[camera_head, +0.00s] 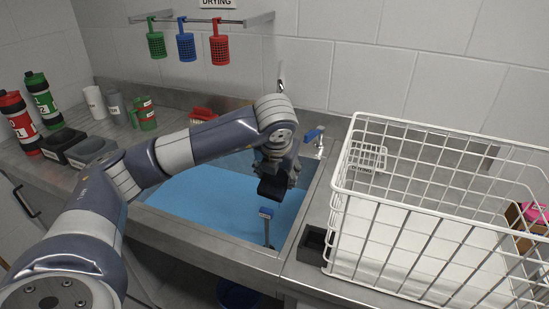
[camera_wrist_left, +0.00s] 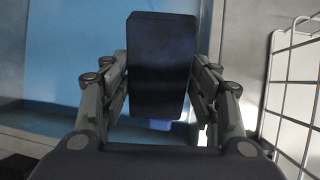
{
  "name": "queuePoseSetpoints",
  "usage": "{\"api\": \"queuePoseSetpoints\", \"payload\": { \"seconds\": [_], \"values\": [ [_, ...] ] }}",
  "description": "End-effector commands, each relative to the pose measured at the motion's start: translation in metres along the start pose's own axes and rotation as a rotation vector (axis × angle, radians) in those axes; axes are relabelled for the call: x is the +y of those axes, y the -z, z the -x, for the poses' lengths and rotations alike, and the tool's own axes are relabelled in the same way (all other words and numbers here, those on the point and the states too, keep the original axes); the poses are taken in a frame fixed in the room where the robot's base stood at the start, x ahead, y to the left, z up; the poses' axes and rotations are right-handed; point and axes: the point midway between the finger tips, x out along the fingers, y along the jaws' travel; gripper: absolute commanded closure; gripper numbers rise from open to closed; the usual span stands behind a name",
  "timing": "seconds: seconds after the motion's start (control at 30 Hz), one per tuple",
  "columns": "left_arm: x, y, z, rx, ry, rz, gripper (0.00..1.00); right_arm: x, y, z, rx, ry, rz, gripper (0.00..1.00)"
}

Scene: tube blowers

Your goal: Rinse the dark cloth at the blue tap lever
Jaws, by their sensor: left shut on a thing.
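My left gripper (camera_head: 274,178) is over the right part of the sink (camera_head: 190,200), pointing down. It is shut on the dark cloth (camera_head: 271,190), a flat, dark blue-black piece. In the left wrist view the cloth (camera_wrist_left: 161,62) stands out between the two fingers (camera_wrist_left: 160,100). A blue lever (camera_head: 313,135) sits at the sink's back right corner, behind the gripper. A blue-topped grey post (camera_head: 266,212) stands just below the cloth at the sink's front; whether they touch I cannot tell. A blue piece also shows under the cloth in the left wrist view (camera_wrist_left: 160,125). My right gripper is out of view.
A white wire basket (camera_head: 430,205) stands close on the right, with a small dark holder (camera_head: 311,243) beside it. Bottles (camera_head: 42,100), cups (camera_head: 146,115) and dark boxes (camera_head: 64,142) line the left counter. Coloured baskets (camera_head: 186,45) hang from the wall rail.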

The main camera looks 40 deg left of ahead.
Motion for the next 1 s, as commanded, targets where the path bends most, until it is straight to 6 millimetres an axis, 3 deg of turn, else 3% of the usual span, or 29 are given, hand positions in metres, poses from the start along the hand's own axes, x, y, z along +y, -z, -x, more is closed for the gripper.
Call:
{"api": "queuePoseSetpoints", "payload": {
  "seconds": [0.3, 1.0],
  "values": [
    [-0.001, 0.000, 0.003, -0.001, 0.001, -0.001, 0.64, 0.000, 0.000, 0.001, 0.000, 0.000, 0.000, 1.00],
    [-0.008, 0.023, 0.059, -0.001, 0.001, -0.001, 0.64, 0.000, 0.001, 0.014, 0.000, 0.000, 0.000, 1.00]
  ]
}}
